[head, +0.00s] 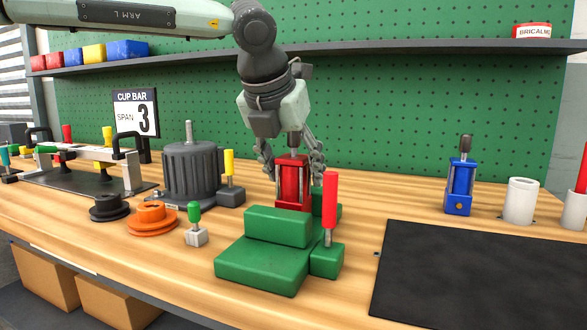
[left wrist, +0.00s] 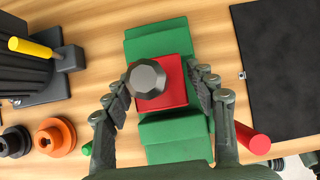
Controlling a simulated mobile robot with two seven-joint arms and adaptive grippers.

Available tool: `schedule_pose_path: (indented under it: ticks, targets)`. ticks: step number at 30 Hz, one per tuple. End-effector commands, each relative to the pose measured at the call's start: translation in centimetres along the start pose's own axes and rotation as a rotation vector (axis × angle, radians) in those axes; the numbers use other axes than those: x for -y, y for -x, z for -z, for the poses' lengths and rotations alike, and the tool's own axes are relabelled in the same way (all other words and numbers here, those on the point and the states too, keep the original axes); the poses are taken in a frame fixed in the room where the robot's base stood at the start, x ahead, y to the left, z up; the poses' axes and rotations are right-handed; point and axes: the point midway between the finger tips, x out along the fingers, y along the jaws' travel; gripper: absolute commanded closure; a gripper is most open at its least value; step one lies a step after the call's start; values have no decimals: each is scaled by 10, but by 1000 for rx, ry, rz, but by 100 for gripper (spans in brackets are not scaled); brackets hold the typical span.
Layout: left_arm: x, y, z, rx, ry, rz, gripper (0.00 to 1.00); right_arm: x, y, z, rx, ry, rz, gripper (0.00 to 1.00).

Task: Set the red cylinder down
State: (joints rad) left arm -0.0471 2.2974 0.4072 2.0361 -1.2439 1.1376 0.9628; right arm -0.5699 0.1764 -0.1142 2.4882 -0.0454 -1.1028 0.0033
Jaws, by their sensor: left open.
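The red cylinder (head: 292,183) is a squarish red unit with a grey stem on top. It stands upright at the green fixture (head: 258,266), and a green block in front hides its foot. In the left wrist view its red body (left wrist: 174,96) lies over the green fixture (left wrist: 160,135), with a faceted grey knob (left wrist: 146,78) toward the camera. My left gripper (head: 291,160) points down from above. Its fingers are open on both sides of the red cylinder, with gaps visible in the left wrist view (left wrist: 160,105). My right gripper is not in view.
A red-handled post (head: 330,205) rises at the fixture's front right, close to my gripper. A ribbed dark pot (head: 189,175) and orange discs (head: 151,220) stand left. A blue unit (head: 459,187) and white cup (head: 520,201) stand right, behind a black mat (head: 460,275).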

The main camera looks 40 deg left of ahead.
Motion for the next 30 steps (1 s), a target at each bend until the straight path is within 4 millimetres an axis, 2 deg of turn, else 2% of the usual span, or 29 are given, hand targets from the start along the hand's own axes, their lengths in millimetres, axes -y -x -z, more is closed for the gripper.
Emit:
schedule_pose_path:
  ticks: [9, 15, 21, 30]
  targets:
    - [0, 76, -2, 6, 1, 0, 43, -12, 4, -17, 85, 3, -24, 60]
    - [0, 108, -1, 2, 1, 0, 43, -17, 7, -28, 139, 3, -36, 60]
    - [0, 120, 0, 0, 0, -1, 43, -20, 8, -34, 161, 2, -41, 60]
    - [0, 120, 0, -1, 0, -1, 43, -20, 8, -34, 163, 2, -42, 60]
